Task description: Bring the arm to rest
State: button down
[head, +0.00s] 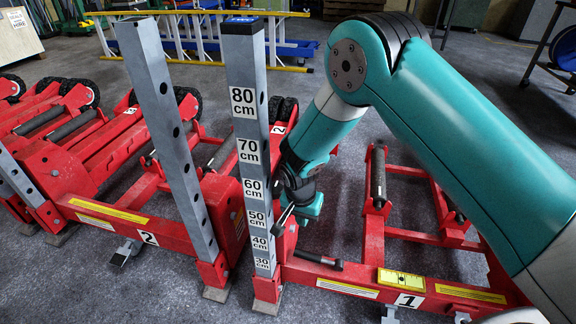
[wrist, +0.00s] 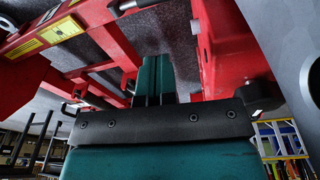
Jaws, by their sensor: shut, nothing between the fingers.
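Red frame parts stand close on both sides of the fingers in the wrist view. I cannot tell whether anything touches.
A second red jack marked 2 (head: 108,222) stands to the left, with a tall grey post (head: 165,130). A yellow level (head: 401,283) sits on the front beam of jack 1. Ladders (head: 205,35) lie at the back. Carpet beyond the jacks is partly clear.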

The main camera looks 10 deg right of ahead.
jog(key=s+r+n+y, duration=0.25)
jog(key=s+r, duration=0.25)
jog(key=r, duration=0.6)
jog(key=s+r+n+y, duration=0.1)
jog(key=s+r+n, duration=0.25)
jog(key=r, duration=0.75)
jog(key=s+d+r+n+g+y, duration=0.15)
jog(key=s+r+n, duration=0.3)
jog(key=s, duration=0.55)
jog(key=s+d+r+n+t, duration=0.1)
jog(key=s+d+r+n, duration=0.15)
jog(key=s+r, duration=0.5)
notch_tip(320, 180, up, 30)
jog(key=s+p, duration=0.1)
jog(key=p, duration=3)
jog(key=shift+a+p, duration=0.15)
jog(key=shift+p, duration=0.25)
jog(key=shift+s+g, duration=0.1)
jog(key=shift+g, duration=0.15)
